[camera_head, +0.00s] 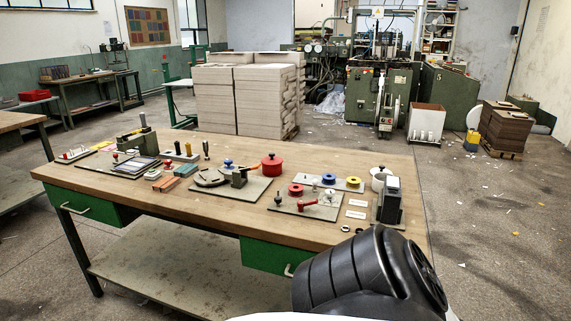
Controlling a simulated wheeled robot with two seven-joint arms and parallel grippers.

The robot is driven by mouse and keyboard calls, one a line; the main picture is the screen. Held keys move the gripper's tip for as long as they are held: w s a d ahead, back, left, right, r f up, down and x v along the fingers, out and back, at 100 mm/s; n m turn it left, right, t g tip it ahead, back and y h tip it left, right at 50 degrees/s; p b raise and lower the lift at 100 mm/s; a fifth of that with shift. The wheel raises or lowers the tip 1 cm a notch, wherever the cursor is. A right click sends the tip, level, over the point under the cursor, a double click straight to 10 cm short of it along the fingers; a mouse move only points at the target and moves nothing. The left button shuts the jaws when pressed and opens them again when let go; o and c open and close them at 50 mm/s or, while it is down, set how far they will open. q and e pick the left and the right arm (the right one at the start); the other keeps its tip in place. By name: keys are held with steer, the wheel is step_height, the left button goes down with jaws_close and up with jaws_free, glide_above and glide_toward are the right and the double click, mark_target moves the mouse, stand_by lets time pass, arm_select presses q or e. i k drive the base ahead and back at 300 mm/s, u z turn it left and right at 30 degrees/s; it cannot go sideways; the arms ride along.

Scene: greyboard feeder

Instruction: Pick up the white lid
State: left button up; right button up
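A small white round container (378,183) stands at the right end of the wooden workbench. Its white lid (380,171) appears to sit on top, with a small knob; at this size I cannot tell whether it is a separate piece. A dark upright block stands close in front of it and hides part of its right side. Neither of my grippers is in view.
A dark block (391,200) stands right beside the white container. A grey board (325,212) with coloured rings and a red-handled part lies to its left. A red lidded pot (272,164) stands farther left. My black arm link fills the bottom right.

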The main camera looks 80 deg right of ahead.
mark_target(382, 168)
steer(key=z, duration=1.55)
